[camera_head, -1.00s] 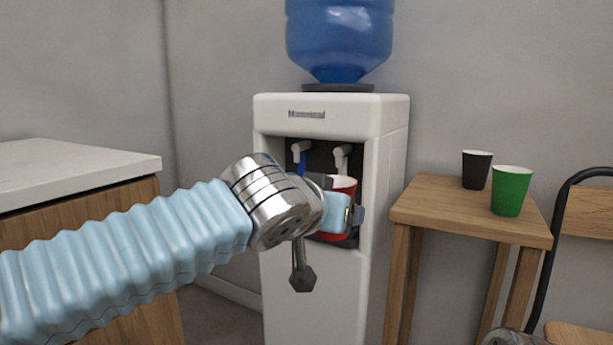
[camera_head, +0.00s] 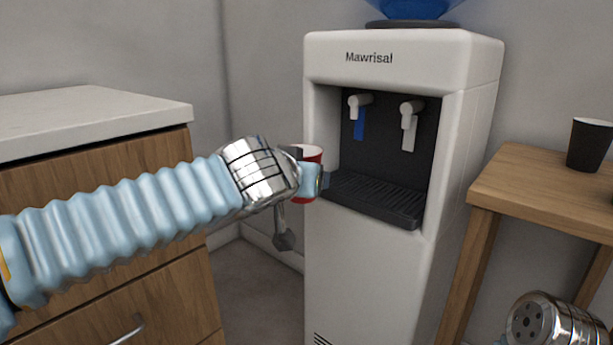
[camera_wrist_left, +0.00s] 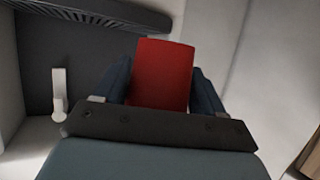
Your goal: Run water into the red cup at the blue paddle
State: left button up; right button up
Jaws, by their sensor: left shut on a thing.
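The red cup (camera_head: 312,155) is held upright in my left gripper (camera_head: 309,181), to the left of the water dispenser's opening. In the left wrist view the red cup (camera_wrist_left: 163,75) sits between the two fingers of my left gripper (camera_wrist_left: 162,85). The white dispenser (camera_head: 335,250) has two taps. The left tap has a blue paddle (camera_head: 359,123) and the right tap has a white paddle (camera_head: 409,133). The drip tray (camera_head: 378,199) below them is empty.
A wooden table (camera_head: 530,180) with a black cup (camera_head: 588,145) stands right of the dispenser. A wooden cabinet with a pale counter top (camera_head: 85,115) is on the left. A floor gap lies between cabinet and dispenser. The dispenser's side walls border its recess.

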aim_at(360, 124)
pick_arm(q)
jog(key=shift+w+d, duration=0.3)
jog(key=shift+w, duration=0.1)
jog(key=shift+w+d+p, duration=0.5)
jog(key=shift+w+d, duration=0.7)
jog(key=shift+w, duration=0.45)
jog(key=shift+w+d+p, duration=0.5)
jog(key=shift+w+d, duration=0.7)
jog(key=shift+w, duration=0.45)
jog(key=shift+w+d+p, duration=0.5)
jog(key=shift+w+d, duration=0.7)
jog(key=shift+w, duration=0.45)
jog(key=shift+w+d, duration=0.25)
jog(key=shift+w, duration=0.05)
jog(key=shift+w+d+p, duration=0.45)
jog(key=shift+w+p, duration=0.1)
jog(key=shift+w, duration=0.05)
